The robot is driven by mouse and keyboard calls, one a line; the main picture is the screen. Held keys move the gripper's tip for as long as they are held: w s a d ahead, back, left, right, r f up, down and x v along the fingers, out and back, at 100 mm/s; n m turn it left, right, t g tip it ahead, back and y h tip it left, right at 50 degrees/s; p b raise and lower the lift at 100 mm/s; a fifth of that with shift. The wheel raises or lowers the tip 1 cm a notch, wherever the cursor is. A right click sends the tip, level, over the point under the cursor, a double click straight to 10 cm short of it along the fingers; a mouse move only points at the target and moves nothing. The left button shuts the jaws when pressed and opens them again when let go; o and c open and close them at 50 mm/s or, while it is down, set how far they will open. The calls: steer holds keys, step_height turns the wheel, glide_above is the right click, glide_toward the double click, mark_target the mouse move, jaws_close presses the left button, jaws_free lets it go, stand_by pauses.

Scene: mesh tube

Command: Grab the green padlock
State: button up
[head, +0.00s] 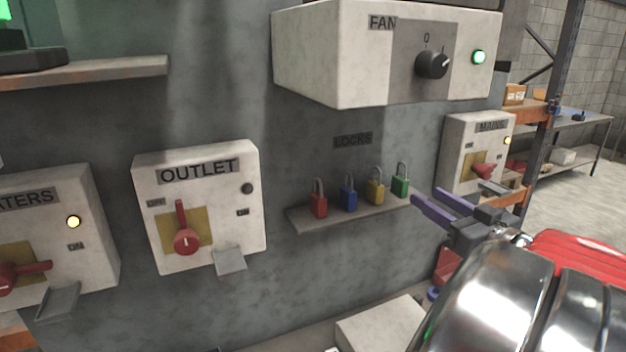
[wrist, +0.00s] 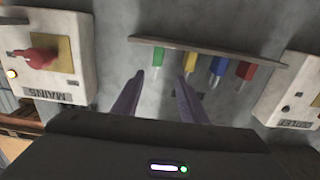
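The green padlock (head: 400,187) stands upright, shackle up, at the right end of a small wall shelf (head: 347,219) under the LOCKS label. My gripper (head: 425,196) is just right of it, with its two purple fingers apart and pointing toward the shelf's right end. In the wrist view, which is upside down, the green padlock (wrist: 159,56) appears just beyond the open fingertips (wrist: 160,76), roughly in line with the gap between them. Nothing is held, and I see no clear contact.
Yellow (head: 375,192), blue (head: 348,198) and red (head: 319,205) padlocks stand left of the green one. The FAN box (head: 330,60) juts out above. The MAINS box (head: 460,150) is to the right and the OUTLET box (head: 220,200) to the left.

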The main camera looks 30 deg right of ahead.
mark_target(406, 182)
steer(key=w, duration=0.5)
steer(key=shift+d, duration=0.25)
steer(key=shift+w, duration=0.15)
steer(key=shift+w+d, duration=0.2)
steer(key=shift+w, duration=0.65)
steer(key=shift+w+d, duration=0.2)
steer(key=shift+w, duration=0.65)
steer(key=shift+w+d, duration=0.2)
steer(key=shift+w, duration=0.65)
jaws_close()
